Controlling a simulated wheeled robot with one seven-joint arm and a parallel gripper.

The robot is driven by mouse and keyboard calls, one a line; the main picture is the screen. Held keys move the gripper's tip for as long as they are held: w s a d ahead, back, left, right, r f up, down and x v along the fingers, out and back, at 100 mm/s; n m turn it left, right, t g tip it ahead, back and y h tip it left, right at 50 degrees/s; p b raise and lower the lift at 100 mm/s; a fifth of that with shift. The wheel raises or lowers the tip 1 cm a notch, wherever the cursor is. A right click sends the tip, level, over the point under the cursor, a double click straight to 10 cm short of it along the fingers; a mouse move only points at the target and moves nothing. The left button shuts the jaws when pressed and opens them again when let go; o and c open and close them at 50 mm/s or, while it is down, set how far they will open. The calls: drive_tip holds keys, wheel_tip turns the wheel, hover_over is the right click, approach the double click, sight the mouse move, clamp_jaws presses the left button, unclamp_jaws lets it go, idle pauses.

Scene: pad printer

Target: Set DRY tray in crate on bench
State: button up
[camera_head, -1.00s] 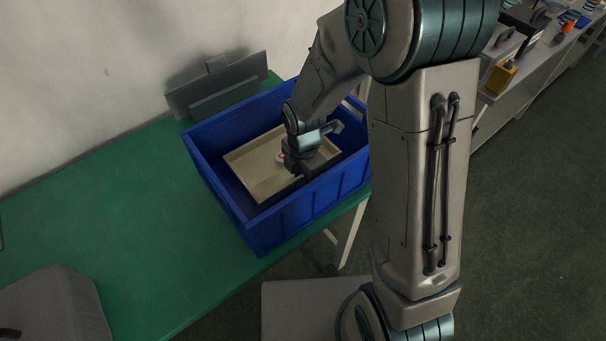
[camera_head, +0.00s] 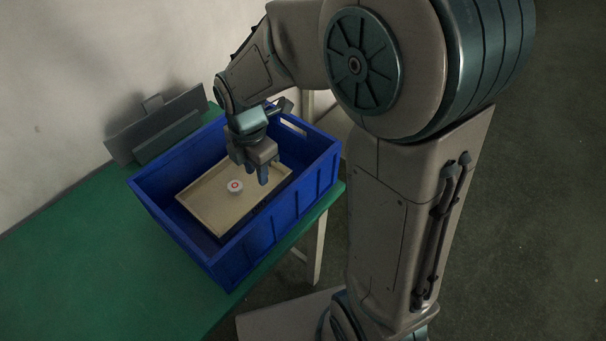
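The tan, shallow tray (camera_head: 208,209) lies inside the blue crate (camera_head: 262,240) on the green bench. A small white round piece with a red mark (camera_head: 235,187) sits in the tray. My gripper (camera_head: 254,172) is over the tray's back right part, with its fingers apart and nothing seen between them. It appears clear of the tray's rim. The tray's back right corner is partly hidden by my gripper. No lettering on the tray can be read.
The green bench (camera_head: 75,265) is clear to the left of the crate. A grey stand (camera_head: 157,128) is behind the crate, near the wall. The crate's walls rise around the tray. Dark floor lies to the right.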

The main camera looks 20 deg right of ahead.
drive_tip(key=s+d+r+m, duration=0.1)
drive_tip(key=d+m, duration=0.1)
drive_tip(key=m, duration=0.2)
drive_tip(key=s+d+r+m+t, duration=0.1)
drive_tip(key=s+d+r+m, duration=0.1)
drive_tip(key=m, duration=0.2)
drive_tip(key=s+d+r+m, duration=0.2)
drive_tip(key=m, duration=0.1)
drive_tip(key=shift+s+d+r+m, duration=0.1)
drive_tip(key=shift+s+d+m, duration=0.1)
drive_tip(key=shift+d+m, duration=0.2)
drive_tip(key=s+d+r+m+t, duration=0.1)
drive_tip(key=s+d+m, duration=0.3)
drive_tip(key=m, duration=0.8)
drive_tip(key=shift+s+d+r+t, duration=0.2)
drive_tip(key=shift+s+r+t, duration=0.3)
drive_tip(key=shift+s, duration=0.8)
